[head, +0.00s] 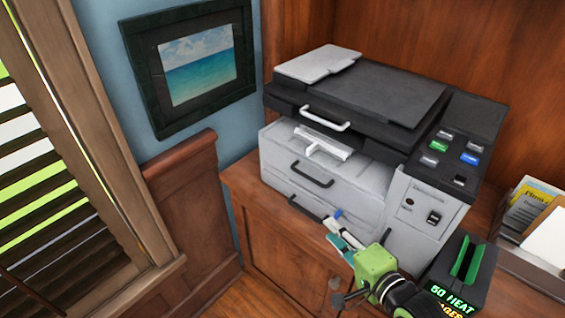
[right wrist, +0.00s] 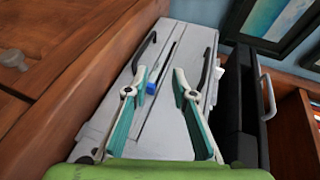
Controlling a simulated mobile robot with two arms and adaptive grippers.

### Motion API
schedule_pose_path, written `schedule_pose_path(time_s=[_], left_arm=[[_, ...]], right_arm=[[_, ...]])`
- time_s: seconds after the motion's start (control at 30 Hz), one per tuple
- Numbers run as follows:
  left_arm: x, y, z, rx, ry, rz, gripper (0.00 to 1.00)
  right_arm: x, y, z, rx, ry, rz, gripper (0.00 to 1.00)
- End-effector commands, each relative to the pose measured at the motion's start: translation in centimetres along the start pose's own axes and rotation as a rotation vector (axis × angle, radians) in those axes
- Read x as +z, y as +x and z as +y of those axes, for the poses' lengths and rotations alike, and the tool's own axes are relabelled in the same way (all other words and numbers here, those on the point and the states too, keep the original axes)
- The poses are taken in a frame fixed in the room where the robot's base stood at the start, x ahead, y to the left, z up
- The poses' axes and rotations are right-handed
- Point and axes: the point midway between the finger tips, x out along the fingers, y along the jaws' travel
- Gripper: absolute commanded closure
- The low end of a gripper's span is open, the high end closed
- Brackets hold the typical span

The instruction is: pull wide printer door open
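The grey-and-black printer (head: 375,195) stands on a wooden cabinet. Its wide front has an upper panel with a black handle (head: 311,174) and a lower panel with another black handle (head: 304,208); both look closed. My right gripper (head: 338,230) is in front of the lower front, just right of the lower handle. In the right wrist view my right gripper (right wrist: 160,72) is open, its two fingers apart and pointing at the printer front (right wrist: 178,110). A small blue piece (right wrist: 152,87) shows between the fingers. The lower handle (right wrist: 143,52) is near the left fingertip; contact is unclear. My left gripper is not in view.
A white handle (head: 325,117) is on the scanner lid above. A dark box with a green slot (head: 466,262) stands right of my gripper, and a paper holder (head: 530,235) is beyond it. A framed picture (head: 195,62) hangs at left. The cabinet top (head: 245,185) left of the printer is clear.

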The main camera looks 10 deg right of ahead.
Motion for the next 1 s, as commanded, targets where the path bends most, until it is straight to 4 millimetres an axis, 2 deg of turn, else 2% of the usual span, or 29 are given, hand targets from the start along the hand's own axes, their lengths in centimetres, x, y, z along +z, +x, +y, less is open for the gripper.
schedule_pose_path(time_s=[0.03,0.1,0.23,0.37,0.47,1.0], left_arm=[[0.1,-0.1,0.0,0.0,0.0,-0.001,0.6],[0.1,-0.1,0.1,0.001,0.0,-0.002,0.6],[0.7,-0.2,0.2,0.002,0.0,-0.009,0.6],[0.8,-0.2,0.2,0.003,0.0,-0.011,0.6],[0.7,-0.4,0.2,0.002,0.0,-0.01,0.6],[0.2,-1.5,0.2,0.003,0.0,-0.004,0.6]], right_arm=[[-0.3,-0.3,-2.1,-0.059,0.074,-0.002,0.76],[-0.6,-0.6,-4.2,-0.122,0.167,-0.009,0.76],[-0.9,-1.1,-6.5,-0.191,0.269,-0.023,0.76],[-1.0,-0.8,-7.1,-0.208,0.294,-0.027,0.76],[-1.1,0.2,-7.3,-0.208,0.292,-0.026,0.76],[-1.1,9.3,-9.2,-0.205,0.288,-0.025,0.76]])
